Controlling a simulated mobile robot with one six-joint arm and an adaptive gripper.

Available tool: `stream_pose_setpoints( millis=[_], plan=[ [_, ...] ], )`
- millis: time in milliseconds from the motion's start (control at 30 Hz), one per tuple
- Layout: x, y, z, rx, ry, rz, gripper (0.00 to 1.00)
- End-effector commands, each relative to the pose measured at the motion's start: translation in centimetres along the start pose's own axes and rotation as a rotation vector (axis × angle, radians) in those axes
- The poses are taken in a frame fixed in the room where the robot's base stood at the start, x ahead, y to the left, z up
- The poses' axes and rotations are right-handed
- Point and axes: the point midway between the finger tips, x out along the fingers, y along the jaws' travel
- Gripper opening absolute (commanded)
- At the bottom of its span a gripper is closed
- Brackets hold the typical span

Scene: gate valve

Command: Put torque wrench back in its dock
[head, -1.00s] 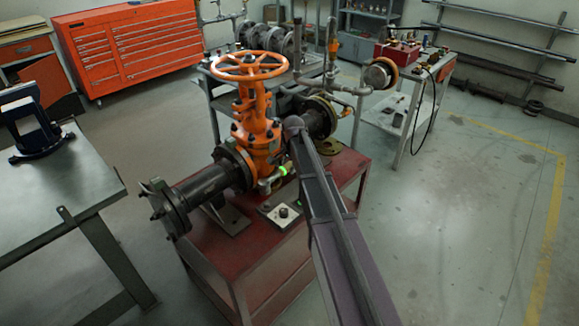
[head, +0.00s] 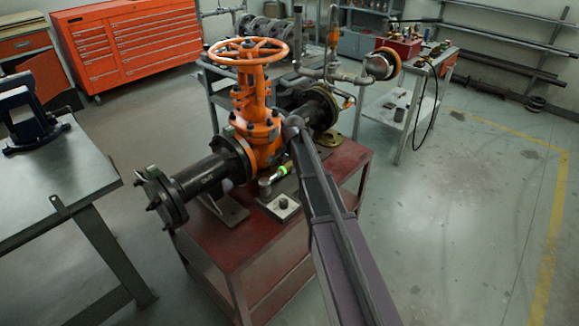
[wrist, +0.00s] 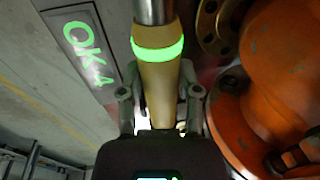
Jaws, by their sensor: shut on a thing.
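The torque wrench has a tan handle (wrist: 158,90) with a glowing green ring and a silver shaft at the top of the wrist view. My gripper (wrist: 157,105) is shut on this handle, one finger on each side. In the head view the wrench (head: 284,168) shows as a green glow and a silver end beside the orange valve (head: 257,125), above the red stand. My forearm hides most of my gripper there. A small grey block with a dark round top (head: 283,204) sits on the stand just below the wrench. I cannot tell whether it is the dock.
The orange valve body (wrist: 275,65) is close on the right. The red stand (head: 240,240) also bears the black pipe (head: 205,175). A steel workbench (head: 60,180) stands left; floor at right is clear.

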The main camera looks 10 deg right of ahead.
Motion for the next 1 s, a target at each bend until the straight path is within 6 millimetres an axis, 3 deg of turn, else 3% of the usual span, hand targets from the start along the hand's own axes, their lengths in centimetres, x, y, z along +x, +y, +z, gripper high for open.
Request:
stream_pose_setpoints(
  millis=[400,967,1000],
  plan=[
    [1.8,0.3,0.0,0.001,0.0,-0.001,0.0],
    [2.1,0.4,-0.1,0.002,0.0,0.0,0.0],
    [2.1,0.4,-0.1,0.002,0.0,0.0,0.56]
  ],
)
